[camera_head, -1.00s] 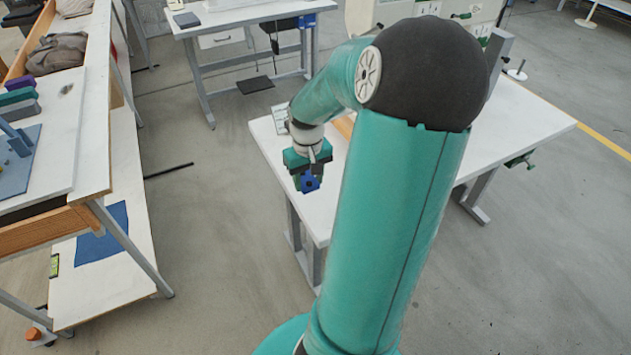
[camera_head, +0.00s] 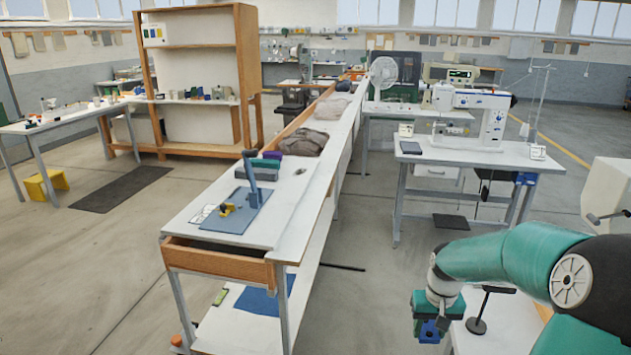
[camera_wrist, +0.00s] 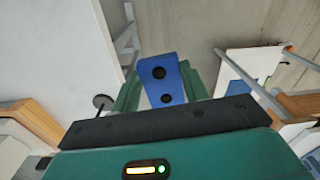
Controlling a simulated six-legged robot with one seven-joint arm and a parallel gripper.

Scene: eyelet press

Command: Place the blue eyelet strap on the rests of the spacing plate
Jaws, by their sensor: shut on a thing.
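My gripper (camera_head: 431,318) is at the lower right of the head view, with its green fingers shut on the blue eyelet strap (camera_head: 430,333). In the wrist view the strap (camera_wrist: 160,72) stands out between the two fingers (camera_wrist: 163,96), with two dark holes along its face. It is held in the air beside a white table at right. I cannot pick out the spacing plate or its rests for certain. A grey-blue mat (camera_head: 222,221) on the long bench carries a blue upright lever (camera_head: 250,177) and a small yellow part (camera_head: 226,209).
The long white bench (camera_head: 285,215) runs away from me at the middle. Green, grey and purple blocks (camera_head: 262,166) and grey cloth (camera_head: 305,142) lie on it. A sewing machine (camera_head: 480,112) stands on a table at right.

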